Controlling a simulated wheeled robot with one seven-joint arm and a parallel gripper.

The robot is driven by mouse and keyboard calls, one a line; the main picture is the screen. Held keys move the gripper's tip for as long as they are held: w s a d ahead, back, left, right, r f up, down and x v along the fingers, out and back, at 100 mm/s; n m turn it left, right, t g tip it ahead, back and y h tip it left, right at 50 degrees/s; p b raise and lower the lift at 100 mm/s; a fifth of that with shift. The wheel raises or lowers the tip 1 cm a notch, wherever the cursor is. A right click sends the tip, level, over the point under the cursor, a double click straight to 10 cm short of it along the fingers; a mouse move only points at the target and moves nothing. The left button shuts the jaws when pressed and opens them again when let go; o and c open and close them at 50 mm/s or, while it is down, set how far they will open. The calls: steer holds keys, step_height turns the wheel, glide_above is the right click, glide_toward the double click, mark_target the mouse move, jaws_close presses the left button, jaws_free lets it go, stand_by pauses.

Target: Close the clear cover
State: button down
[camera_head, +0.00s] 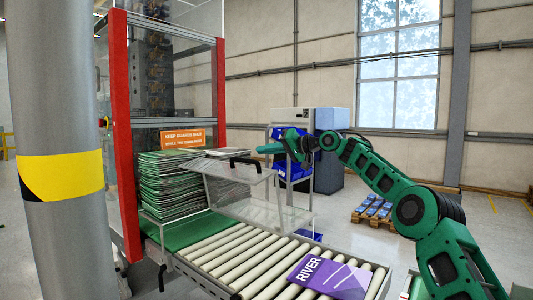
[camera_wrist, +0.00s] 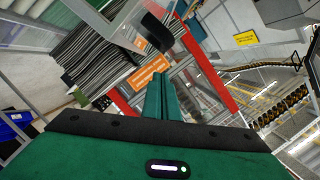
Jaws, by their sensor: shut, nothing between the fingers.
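The clear cover (camera_head: 236,187) is a see-through panel in a grey frame over the conveyor. It stands raised and tilted, beside the stack of sheets. A black handle (camera_head: 245,162) is on its upper edge. In the wrist view a part of the cover (camera_wrist: 124,24) and the black handle (camera_wrist: 157,33) show at the top. My green gripper (camera_head: 262,149) is just above and right of the handle in the head view, seemingly apart from it. In the wrist view the two fingers (camera_wrist: 166,86) lie together, shut and empty, below the handle.
A tall stack of sheets (camera_head: 172,185) sits inside the red-posted guard (camera_head: 121,130) with an orange sign (camera_head: 182,139). A roller conveyor (camera_head: 240,248) carries a purple RIVER sheet (camera_head: 327,276). Blue bins (camera_head: 292,166) stand behind my gripper. A grey post (camera_head: 55,100) stands at left.

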mark_target(262, 171)
steer(key=shift+s+a+f, duration=0.3)
steer(key=shift+s+f, duration=0.2)
steer(key=shift+f, duration=0.05)
steer(key=shift+s+a+f, duration=0.25)
steer(key=shift+s+f, duration=0.25)
steer(key=shift+f, duration=0.05)
